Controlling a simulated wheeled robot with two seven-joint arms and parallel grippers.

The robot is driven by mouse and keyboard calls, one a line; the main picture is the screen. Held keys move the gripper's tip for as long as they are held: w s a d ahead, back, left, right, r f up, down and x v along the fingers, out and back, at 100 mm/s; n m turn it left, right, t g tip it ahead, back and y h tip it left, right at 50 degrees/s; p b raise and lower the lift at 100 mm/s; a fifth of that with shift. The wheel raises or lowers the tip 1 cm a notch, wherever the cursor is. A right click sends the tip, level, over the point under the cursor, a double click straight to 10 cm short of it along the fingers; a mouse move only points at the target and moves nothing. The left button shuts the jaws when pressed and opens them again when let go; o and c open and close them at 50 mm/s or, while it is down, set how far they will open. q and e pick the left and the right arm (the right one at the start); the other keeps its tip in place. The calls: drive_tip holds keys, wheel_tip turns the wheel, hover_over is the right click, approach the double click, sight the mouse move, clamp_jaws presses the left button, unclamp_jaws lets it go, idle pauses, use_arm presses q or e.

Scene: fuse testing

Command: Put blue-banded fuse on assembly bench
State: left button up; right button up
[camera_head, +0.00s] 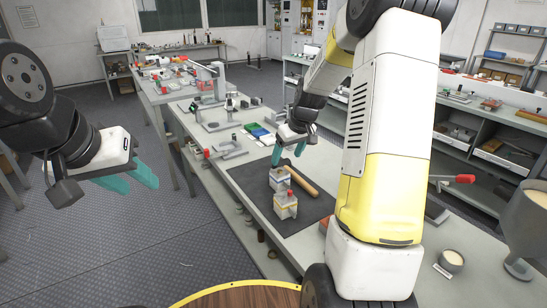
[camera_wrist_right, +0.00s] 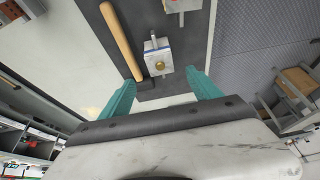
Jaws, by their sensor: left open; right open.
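Two small grey-white block-shaped fittings stand on the dark mat (camera_head: 250,180) on the assembly bench (camera_head: 325,160). The farther block (camera_head: 279,179) is just below my right gripper (camera_head: 289,150); the nearer block (camera_head: 286,206) has a yellowish part and a red spot. In the right wrist view a block with a brass-coloured knob (camera_wrist_right: 158,58) lies between and ahead of the open, empty fingers. My left gripper (camera_head: 137,178) is open and empty over the floor, left of the bench.
A wooden-handled hammer (camera_head: 301,181) lies beside the blocks on the mat; its handle also shows in the right wrist view (camera_wrist_right: 118,38). Green and blue trays (camera_head: 257,131) and clamps stand farther back. A round wooden top (camera_head: 240,297) is at the front.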

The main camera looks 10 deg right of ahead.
drive_tip(key=s+a+r+m+t, duration=0.1)
drive_tip(key=s+a+r, duration=0.2)
drive_tip(key=s+r, duration=0.4)
drive_tip(key=s+a+r+m, duration=0.1)
drive_tip(key=s+a+r, duration=0.1)
drive_tip(key=s+r, duration=0.5)
drive_tip(key=s+a+r+m, duration=0.1)
drive_tip(key=s+a+r, duration=0.1)
drive_tip(key=s, duration=1.3)
drive_tip(key=shift+s+a+t+y, duration=0.15)
drive_tip(key=shift+a+t+y, duration=0.15)
drive_tip(key=shift+a+t, duration=0.1)
